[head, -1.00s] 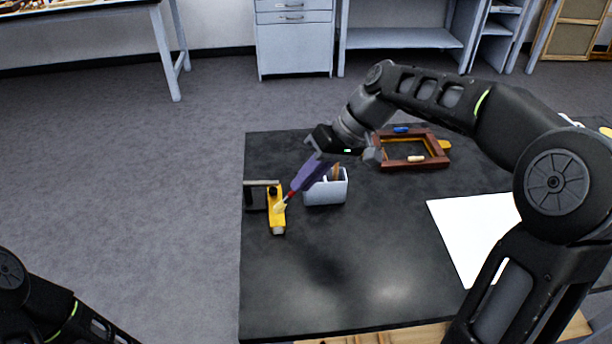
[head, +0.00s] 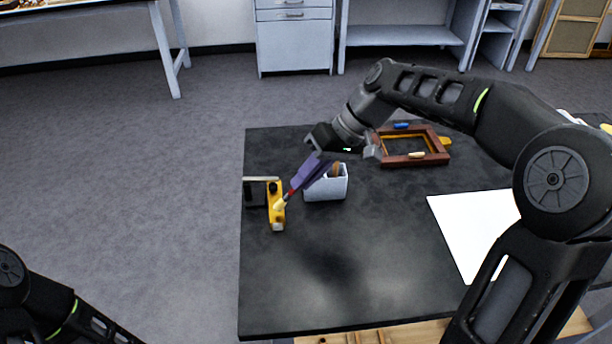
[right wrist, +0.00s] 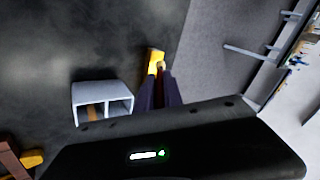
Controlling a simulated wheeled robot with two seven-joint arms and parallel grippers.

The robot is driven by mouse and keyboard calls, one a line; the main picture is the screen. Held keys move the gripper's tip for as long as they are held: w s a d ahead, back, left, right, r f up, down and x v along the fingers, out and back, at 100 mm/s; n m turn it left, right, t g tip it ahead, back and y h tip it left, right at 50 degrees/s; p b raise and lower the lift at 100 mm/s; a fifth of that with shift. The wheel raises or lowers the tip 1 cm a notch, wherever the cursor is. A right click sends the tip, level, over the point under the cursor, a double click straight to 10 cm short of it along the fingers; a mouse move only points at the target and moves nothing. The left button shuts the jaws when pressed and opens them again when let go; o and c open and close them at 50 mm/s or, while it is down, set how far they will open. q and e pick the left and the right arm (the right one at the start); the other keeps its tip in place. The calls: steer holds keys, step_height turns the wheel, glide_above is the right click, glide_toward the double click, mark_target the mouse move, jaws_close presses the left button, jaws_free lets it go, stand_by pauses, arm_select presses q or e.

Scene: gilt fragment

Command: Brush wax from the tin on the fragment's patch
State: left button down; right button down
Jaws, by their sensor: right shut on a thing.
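My right gripper (head: 294,187), with long purple fingers, is shut on a thin brush (head: 281,205) with a red band and a pale tip. It reaches down and left; the brush tip is over or against a yellow bar (head: 277,223), seemingly the gilt fragment, at the table's left edge. A pale spot shows at the bar's near end. A dark knob sits on its far end. In the right wrist view the fingers (right wrist: 160,92) point at the yellow bar (right wrist: 155,56). I cannot make out the wax tin. My left gripper is out of view.
A grey two-part holder (head: 326,187) with a wooden item in it stands right of the brush. A reddish wooden frame (head: 437,156) lies at the back, and a white sheet (head: 470,225) lies at right. The dark table's front middle (head: 330,290) is clear.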

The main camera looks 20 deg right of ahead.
steer(key=shift+f+b, duration=0.35)
steer(key=shift+f, duration=0.2)
steer(key=w, duration=0.1)
steer(key=w+p, duration=0.1)
steer(key=shift+w+d+r+p, duration=0.15)
steer(key=shift+w+d+p, duration=0.15)
steer(key=shift+w+d, duration=0.1)
steer(key=shift+s+a, duration=0.1)
steer(key=shift+s+a+b, duration=0.15)
steer(key=shift+s+b, duration=0.25)
steer(key=shift+s, duration=0.25)
steer(key=shift+s+a+b, duration=0.15)
steer(key=shift+s+b, duration=0.2)
steer(key=shift+s, duration=0.3)
